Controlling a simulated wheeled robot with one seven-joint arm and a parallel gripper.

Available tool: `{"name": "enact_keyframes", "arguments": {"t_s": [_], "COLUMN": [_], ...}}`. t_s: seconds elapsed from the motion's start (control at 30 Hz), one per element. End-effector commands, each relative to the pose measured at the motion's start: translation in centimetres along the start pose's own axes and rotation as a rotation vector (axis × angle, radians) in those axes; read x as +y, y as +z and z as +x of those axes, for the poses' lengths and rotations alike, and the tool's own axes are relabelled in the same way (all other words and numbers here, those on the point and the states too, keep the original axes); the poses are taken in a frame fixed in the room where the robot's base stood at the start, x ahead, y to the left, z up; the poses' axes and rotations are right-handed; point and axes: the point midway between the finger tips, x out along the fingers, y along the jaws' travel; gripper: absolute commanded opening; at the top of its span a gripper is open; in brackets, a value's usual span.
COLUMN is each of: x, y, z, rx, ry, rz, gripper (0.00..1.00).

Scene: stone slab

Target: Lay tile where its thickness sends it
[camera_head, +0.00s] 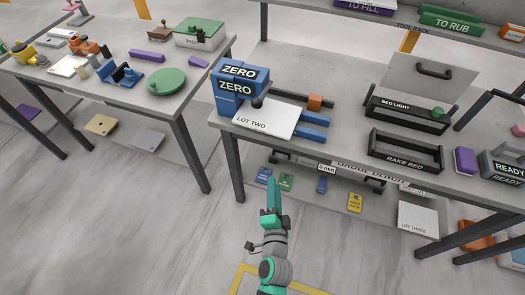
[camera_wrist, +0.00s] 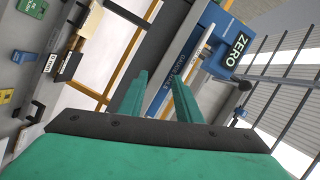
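A white tile marked LOT TWO (camera_head: 262,120) lies flat on the blue gauge marked ZERO (camera_head: 238,88) on the middle bench, and a small orange block (camera_head: 314,102) stands at its back right. A second pale tile marked LOT THREE (camera_head: 418,219) lies on the lower shelf. A dark rack marked BED LIGHT (camera_head: 407,115) and one marked RAKE BED (camera_head: 405,157) stand right of the gauge. My teal gripper (camera_head: 270,182) is in front of the bench, apart from the tile. In the wrist view its two fingers (camera_wrist: 158,88) are spread with nothing held; the ZERO gauge (camera_wrist: 238,45) shows beyond.
The left table holds a green disc (camera_head: 166,81), a blue tool (camera_head: 120,73) and a box with a green lid (camera_head: 200,32). A purple block (camera_head: 464,160) and a READY box (camera_head: 505,165) stand at the right.

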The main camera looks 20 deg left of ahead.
Motion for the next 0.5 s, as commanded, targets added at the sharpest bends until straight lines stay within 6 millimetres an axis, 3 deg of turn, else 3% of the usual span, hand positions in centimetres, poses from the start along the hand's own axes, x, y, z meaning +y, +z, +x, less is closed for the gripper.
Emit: {"name": "enact_keyframes", "arguments": {"t_s": [0.03,0.2,0.33,0.5], "x": [-1.4,-5.1,-7.2,-8.3], "y": [0.0,0.4,0.8,0.8], "z": [2.1,6.9,8.9,10.1], "rx": [-0.022,-0.104,-0.153,-0.175], "ry": [-0.033,-0.104,-0.136,-0.151], "rz": [0.057,0.229,0.308,0.349], "gripper": [0.31,0.31,0.31,0.31]}}
